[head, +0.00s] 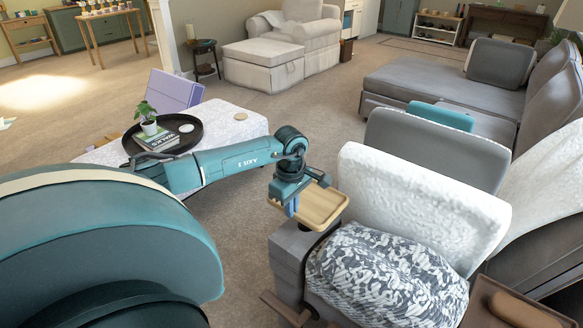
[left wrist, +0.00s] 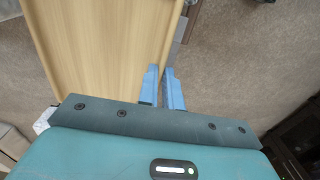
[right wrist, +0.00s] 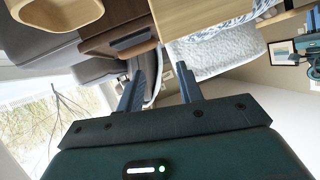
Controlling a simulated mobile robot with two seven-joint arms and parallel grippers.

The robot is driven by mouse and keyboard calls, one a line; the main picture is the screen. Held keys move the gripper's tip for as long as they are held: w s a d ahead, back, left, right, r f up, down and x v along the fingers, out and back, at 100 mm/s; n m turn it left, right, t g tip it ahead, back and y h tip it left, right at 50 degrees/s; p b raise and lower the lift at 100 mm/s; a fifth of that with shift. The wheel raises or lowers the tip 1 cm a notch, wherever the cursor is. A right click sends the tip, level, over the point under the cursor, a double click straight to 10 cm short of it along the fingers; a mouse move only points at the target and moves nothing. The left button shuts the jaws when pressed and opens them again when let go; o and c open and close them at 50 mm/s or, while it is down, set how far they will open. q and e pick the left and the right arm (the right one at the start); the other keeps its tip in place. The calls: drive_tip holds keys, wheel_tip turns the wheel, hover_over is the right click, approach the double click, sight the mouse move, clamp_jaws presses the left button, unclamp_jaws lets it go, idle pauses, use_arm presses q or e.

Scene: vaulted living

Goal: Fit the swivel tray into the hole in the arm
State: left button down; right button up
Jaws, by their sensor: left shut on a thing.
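The swivel tray (head: 322,207) is a light wooden tray with a raised rim, held over the grey sofa arm (head: 287,250) in the head view. My left gripper (head: 292,207) is shut on its near left edge. In the left wrist view the tray (left wrist: 100,45) fills the upper left, and the blue fingers (left wrist: 164,90) close on its side edge. The hole in the arm does not show clearly; the tray and gripper are in front of that area. My right gripper (right wrist: 160,92) shows only in its own wrist view, fingers apart and nothing between them.
A patterned cushion (head: 385,280) and a white cushion (head: 420,205) lie right beside the sofa arm. A grey back cushion (head: 430,145) stands behind. A white table (head: 235,122) bears a black round tray (head: 192,145) with a plant. Open carpet (head: 240,225) lies left of the sofa.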

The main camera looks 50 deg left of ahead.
use_arm(q)
drive_tip(key=c, duration=1.5)
unclamp_jaws()
wheel_tip(320, 180, up, 13)
drive_tip(key=shift+r+p, duration=0.15)
drive_tip(key=shift+p, duration=0.15)
use_arm(e)
drive_tip(key=shift+w+a+f, duration=0.1)
drive_tip(key=shift+w+a, duration=0.05)
drive_tip(key=shift+w, duration=0.05)
use_arm(q)
drive_tip(key=shift+s, duration=0.1)
use_arm(e)
drive_tip(key=shift+s, duration=0.1)
